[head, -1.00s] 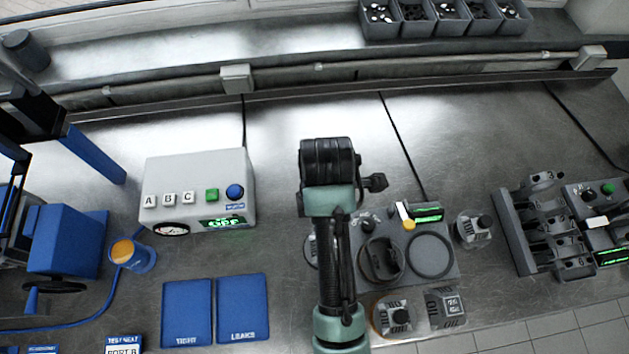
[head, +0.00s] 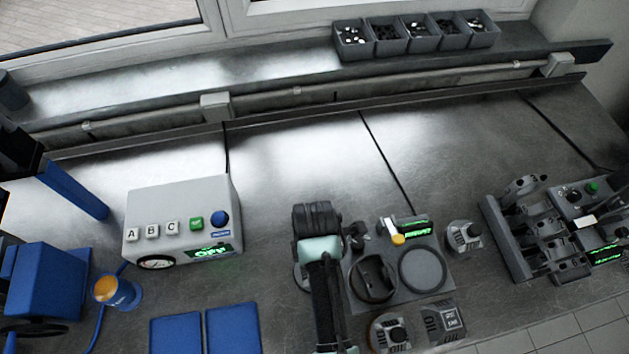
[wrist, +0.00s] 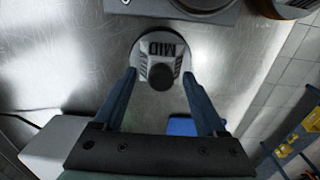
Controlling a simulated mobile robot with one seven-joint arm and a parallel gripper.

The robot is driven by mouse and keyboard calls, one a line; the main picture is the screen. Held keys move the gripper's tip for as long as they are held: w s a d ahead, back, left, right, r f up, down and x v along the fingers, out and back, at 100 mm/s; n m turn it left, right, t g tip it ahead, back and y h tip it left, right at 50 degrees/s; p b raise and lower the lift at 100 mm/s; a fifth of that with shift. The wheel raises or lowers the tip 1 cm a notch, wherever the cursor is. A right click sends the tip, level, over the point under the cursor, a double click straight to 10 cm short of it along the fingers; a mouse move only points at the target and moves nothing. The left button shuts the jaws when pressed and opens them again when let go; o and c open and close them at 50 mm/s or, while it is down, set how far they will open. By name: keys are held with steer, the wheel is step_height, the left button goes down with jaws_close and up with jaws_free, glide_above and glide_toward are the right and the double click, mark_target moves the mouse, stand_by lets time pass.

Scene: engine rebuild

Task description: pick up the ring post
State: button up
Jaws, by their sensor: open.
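A ring post (wrist: 166,58) marked MID stands upright on the metal bench in the wrist view. It has a round pale base with dark ribbed sides and a dark knob. My gripper (wrist: 159,84) is open, with one blue finger on either side of the post and the knob between them. I cannot tell whether either finger touches it. In the head view my arm covers most of this post (head: 301,278), left of the grey station, and my fingertips are hidden. Similar posts stand right of the station (head: 463,237) and in front of it (head: 390,333).
The grey station (head: 433,296) with two round seats stands close on the right of my arm. A grey control box (head: 180,225) with lettered buttons is to the left, blue pads (head: 232,328) in front. Another fixture (head: 540,235) is far right. The bench behind is clear.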

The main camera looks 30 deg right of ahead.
steer(key=shift+s+f, duration=0.1)
steer(key=shift+f, duration=0.4)
jaws_close()
stand_by(1.1)
